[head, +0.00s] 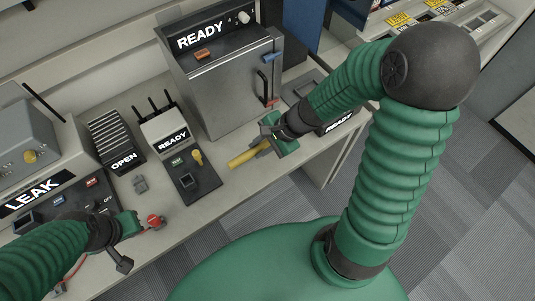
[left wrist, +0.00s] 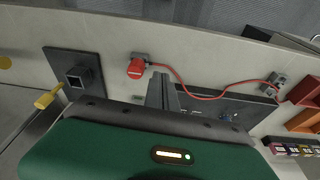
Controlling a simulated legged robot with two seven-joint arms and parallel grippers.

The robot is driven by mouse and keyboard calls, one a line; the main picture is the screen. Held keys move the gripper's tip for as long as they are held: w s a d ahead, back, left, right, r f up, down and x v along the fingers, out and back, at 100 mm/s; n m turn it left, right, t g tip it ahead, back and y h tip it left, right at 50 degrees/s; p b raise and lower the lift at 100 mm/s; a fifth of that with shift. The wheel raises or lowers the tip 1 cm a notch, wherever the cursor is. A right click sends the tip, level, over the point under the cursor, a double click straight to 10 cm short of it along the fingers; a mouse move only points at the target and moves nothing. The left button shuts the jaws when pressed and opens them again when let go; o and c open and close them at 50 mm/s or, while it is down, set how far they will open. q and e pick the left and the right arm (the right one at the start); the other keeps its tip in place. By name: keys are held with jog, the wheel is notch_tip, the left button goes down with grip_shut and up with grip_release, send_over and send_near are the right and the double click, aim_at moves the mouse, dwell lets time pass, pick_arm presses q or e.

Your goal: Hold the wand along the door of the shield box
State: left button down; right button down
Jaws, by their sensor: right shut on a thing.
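The shield box (head: 225,80) is a grey cabinet labelled READY at the back of the bench. Its front door (head: 238,92) looks closed and has a black handle (head: 263,88) on its right side. My right gripper (head: 268,147) is shut on the wand, a yellow rod (head: 245,158). The wand lies low in front of the door's lower edge, apart from it as far as I can tell. My left gripper (head: 130,240) is at the bench's front left; its fingers (left wrist: 163,92) look together and empty in the left wrist view.
A red plug (head: 153,221) on a red cord is beside my left gripper. A small READY unit (head: 168,135), a black OPEN unit (head: 115,145) and a LEAK device (head: 35,190) stand to the left. The bench's front strip is partly clear.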

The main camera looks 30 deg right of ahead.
jog(key=w+p, duration=0.1)
jog(key=w, duration=0.2)
jog(key=w+p, duration=0.1)
jog(key=w, duration=0.2)
jog(key=shift+a+r+p, duration=0.1)
jog(key=shift+a+p, duration=0.1)
jog(key=shift+p, duration=0.2)
jog(key=shift+w+p, duration=0.3)
jog(key=shift+w, duration=0.6)
jog(key=shift+f, duration=0.2)
jog(key=shift+s, duration=0.1)
jog(key=shift+s+d, duration=0.1)
jog(key=shift+s, duration=0.25)
jog(key=s, duration=0.2)
jog(key=s+r+b, duration=0.1)
jog(key=s, duration=0.1)
jog(key=s+b, duration=0.1)
jog(key=s, duration=0.1)
jog(key=shift+d+r, duration=0.2)
jog(key=shift+r, duration=0.15)
jog(key=shift+s+r, duration=0.2)
jog(key=shift+s, duration=0.45)
